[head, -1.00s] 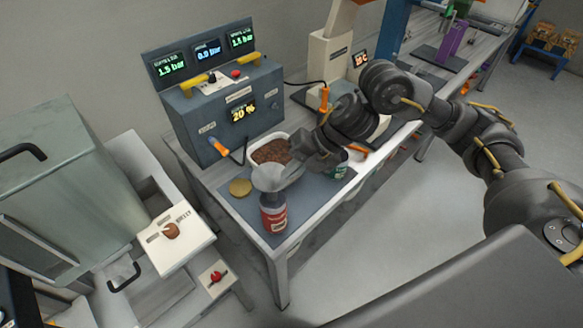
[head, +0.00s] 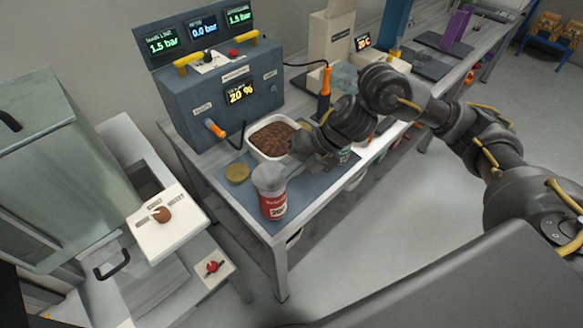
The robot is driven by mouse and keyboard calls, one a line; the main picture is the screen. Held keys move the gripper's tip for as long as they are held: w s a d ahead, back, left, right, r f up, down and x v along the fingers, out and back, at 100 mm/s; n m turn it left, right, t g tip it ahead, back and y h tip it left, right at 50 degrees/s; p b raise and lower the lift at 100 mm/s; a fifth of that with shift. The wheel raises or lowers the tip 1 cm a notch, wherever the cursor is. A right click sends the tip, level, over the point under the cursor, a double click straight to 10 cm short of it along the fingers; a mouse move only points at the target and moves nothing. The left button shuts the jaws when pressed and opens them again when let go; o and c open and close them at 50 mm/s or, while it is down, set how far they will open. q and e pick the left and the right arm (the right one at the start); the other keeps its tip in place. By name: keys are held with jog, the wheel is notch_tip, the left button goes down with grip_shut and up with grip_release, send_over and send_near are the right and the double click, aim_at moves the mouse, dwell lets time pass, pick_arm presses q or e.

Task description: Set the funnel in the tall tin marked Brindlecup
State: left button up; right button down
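The tall red tin (head: 273,207) with a pale label stands upright near the front corner of the blue-grey mat; its marking is too small to read surely. The grey translucent funnel (head: 268,178) is at the tin's mouth, wide end up, and covers the opening. How deep its spout sits is hidden. My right gripper (head: 292,160) is beside the funnel, at its upper right. Its fingertips are small and dark, and I cannot tell whether they still touch the rim. My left gripper is not in view.
A white tray (head: 258,150) of brown pellets stands behind the tin. A round brass lid (head: 237,172) lies to the left. A green tin (head: 344,155) is partly hidden behind my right gripper. A blue-grey control box (head: 215,100) stands at the back.

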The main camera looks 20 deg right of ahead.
jog(key=c, duration=1.6)
grip_release()
jog(key=shift+r, duration=0.1)
notch_tip(320, 180, up, 8)
jog(key=p, duration=0.7)
jog(key=shift+a, duration=0.1)
